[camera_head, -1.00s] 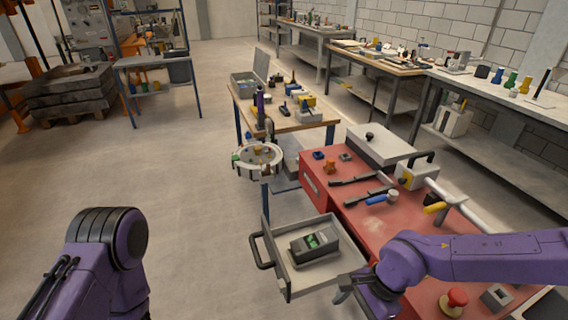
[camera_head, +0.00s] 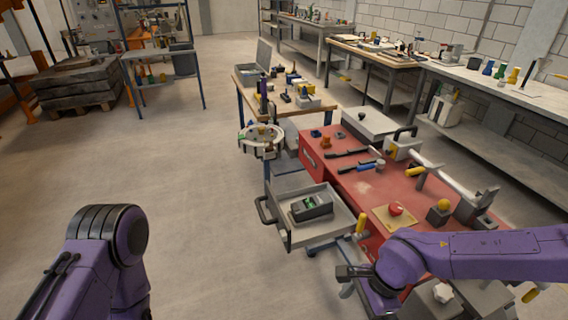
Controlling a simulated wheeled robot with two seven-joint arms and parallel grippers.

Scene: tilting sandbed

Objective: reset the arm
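My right arm comes in from the right over the front of the red bench (camera_head: 372,188). Its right gripper (camera_head: 345,280) is at the lower middle, just below the open drawer. The fingers are small and partly hidden, so I cannot tell whether they are open or shut. My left arm is at the lower left, folded over the floor, and its gripper is outside the view. The open grey drawer (camera_head: 328,232) sticks out to the left of the red bench and holds a dark device with a green display (camera_head: 311,207).
A red button on a tan plate (camera_head: 396,209) is on the red bench near my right arm. A yellow-handled part (camera_head: 361,223) stands beside the drawer. A wooden table (camera_head: 283,111) and a round white fixture (camera_head: 261,142) are behind. The floor at left is clear.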

